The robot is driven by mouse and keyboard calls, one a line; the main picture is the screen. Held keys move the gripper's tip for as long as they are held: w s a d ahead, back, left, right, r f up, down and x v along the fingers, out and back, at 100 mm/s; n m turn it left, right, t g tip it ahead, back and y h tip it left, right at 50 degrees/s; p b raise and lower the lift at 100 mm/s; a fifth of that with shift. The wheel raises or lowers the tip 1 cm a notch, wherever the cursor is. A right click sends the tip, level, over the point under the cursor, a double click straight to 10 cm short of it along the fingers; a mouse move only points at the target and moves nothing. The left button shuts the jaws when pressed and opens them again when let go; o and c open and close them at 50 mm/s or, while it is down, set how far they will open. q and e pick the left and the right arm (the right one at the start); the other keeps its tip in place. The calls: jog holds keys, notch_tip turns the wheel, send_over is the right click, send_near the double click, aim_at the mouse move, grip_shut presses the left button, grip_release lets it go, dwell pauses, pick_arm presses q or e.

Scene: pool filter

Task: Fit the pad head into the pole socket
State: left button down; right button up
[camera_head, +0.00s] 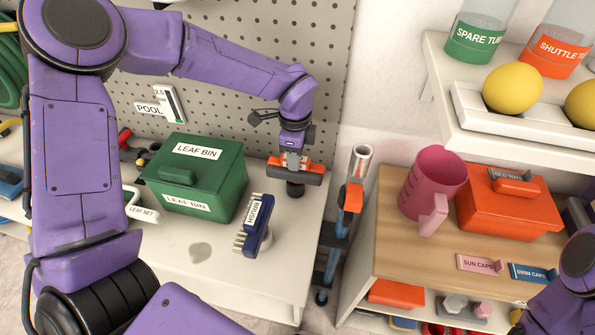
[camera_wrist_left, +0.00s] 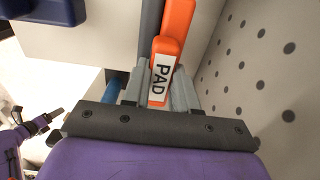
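My left gripper (camera_head: 294,166) is shut on the orange pad head (camera_head: 275,161), which has a dark grey bar across it and a dark round end below. I hold it over the right back of the white table. In the left wrist view the grey fingers (camera_wrist_left: 160,88) sit on both sides of the orange part labelled PAD (camera_wrist_left: 172,45). The pole (camera_head: 338,232) stands just right of the table, blue with an orange clamp. Its pale open socket end (camera_head: 362,152) points up, slightly tilted, right of the pad head and apart from it. My right gripper's fingers cannot be made out.
A green leaf bin (camera_head: 190,180) and a blue brush head (camera_head: 255,225) are on the white table (camera_head: 225,285). A pegboard (camera_head: 325,60) rises behind. Right of the pole, a wooden-topped cart (camera_head: 385,235) carries a pink jug (camera_head: 425,190) and an orange box (camera_head: 505,215).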

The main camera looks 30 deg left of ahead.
pick_arm(q)
jog(key=shift+r, duration=0.15)
jog(key=shift+r+p, duration=2.45)
jog(key=shift+r, duration=1.5)
jog(key=shift+f, duration=0.1)
